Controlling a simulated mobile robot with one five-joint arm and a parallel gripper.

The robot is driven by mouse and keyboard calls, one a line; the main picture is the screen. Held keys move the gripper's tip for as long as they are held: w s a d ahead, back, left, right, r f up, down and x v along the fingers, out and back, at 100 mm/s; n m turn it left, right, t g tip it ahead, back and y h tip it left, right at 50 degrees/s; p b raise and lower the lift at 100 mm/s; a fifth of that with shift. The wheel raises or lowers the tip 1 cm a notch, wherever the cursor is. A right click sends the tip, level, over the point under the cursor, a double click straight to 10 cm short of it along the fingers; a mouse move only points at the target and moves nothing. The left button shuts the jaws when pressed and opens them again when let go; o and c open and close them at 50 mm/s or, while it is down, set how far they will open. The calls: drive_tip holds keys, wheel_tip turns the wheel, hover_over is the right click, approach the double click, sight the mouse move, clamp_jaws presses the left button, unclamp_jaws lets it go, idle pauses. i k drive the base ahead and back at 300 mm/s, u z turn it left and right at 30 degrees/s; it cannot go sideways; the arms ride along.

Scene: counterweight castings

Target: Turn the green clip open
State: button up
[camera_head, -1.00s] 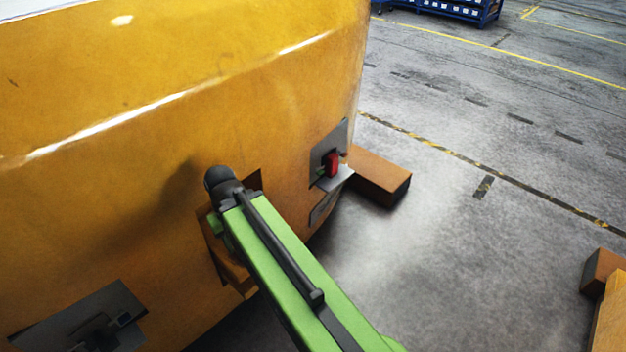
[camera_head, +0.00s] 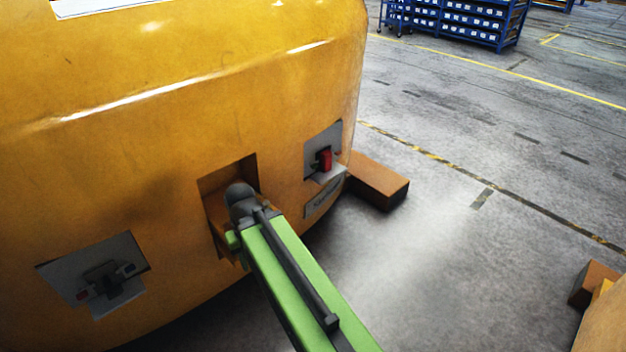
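I cannot make out a green clip for certain. The yellow casting (camera_head: 190,120) fills the left half. On its right part a grey recessed plate (camera_head: 335,139) carries a red lever-like piece (camera_head: 324,159). On its lower left another grey plate (camera_head: 60,268) carries a dark latch-like fitting (camera_head: 108,280) with a small red part. My green arm reaches up from the bottom to a square recess between the two plates. Its dark rounded joint is in front of that recess. My gripper does not show.
A brown block (camera_head: 378,183) lies on the floor against the casting's right side. Another brown block (camera_head: 594,281) and a yellow shape are at the right edge. A blue rack (camera_head: 500,38) stands far back. The grey floor between is clear.

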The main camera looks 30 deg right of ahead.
sight(331, 136)
drive_tip(key=z, duration=0.2)
drive_tip(key=i, duration=0.85)
drive_tip(key=u, duration=0.1)
